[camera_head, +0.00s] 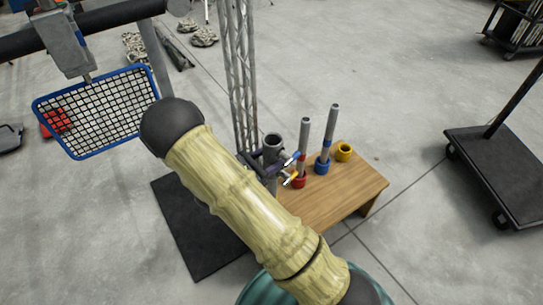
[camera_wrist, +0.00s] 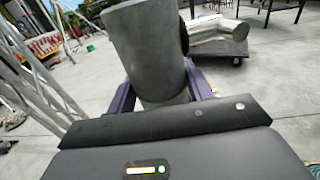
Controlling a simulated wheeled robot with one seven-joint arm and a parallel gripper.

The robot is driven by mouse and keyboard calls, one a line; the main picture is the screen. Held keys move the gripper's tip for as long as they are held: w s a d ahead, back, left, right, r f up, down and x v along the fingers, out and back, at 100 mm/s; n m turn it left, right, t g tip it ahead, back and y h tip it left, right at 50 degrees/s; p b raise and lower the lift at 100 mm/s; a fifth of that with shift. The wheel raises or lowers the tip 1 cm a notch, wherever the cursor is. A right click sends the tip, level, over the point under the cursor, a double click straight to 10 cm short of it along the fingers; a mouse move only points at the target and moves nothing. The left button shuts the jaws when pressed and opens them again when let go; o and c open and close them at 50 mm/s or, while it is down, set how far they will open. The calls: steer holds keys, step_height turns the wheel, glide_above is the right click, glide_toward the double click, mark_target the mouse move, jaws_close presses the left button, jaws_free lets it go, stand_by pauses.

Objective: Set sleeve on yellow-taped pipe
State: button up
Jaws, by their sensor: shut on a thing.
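A grey sleeve (camera_head: 273,150), a wide hollow cylinder with a dark open top, stands roughly upright at the left end of the wooden table in the head view. My gripper (camera_head: 271,167) is shut on it with purple fingers. In the wrist view the sleeve (camera_wrist: 148,50) fills the upper middle, between the purple fingers (camera_wrist: 160,95). Two thin grey pipes stand on the table: one with a red collar (camera_head: 299,180), one with a blue collar (camera_head: 322,166). A yellow collar (camera_head: 344,152) with a dark opening sits farther right; I see no pipe rising from it. The sleeve's lower end is partly hidden.
The wooden table (camera_head: 352,192) has free room at its front right. A metal truss (camera_head: 237,75) rises behind its left end. A black mat (camera_head: 196,235) lies left of it. A dark cart (camera_head: 497,170) stands to the right. My forearm covers the table's front left.

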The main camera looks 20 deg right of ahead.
steer(key=shift+a+f+b, duration=0.1)
steer(key=shift+f+b, duration=0.5)
steer(key=shift+f, duration=0.8)
stand_by(0.4)
steer(key=shift+f, duration=0.3)
steer(key=shift+f+b, duration=1.2)
steer(key=shift+f, duration=0.85)
steer(key=shift+f, duration=0.45)
steer(key=o, duration=1.5)
steer(key=shift+f, duration=0.1)
steer(key=p+v, duration=0.2)
steer(key=v, duration=1.5)
steer(key=shift+a, duration=0.2)
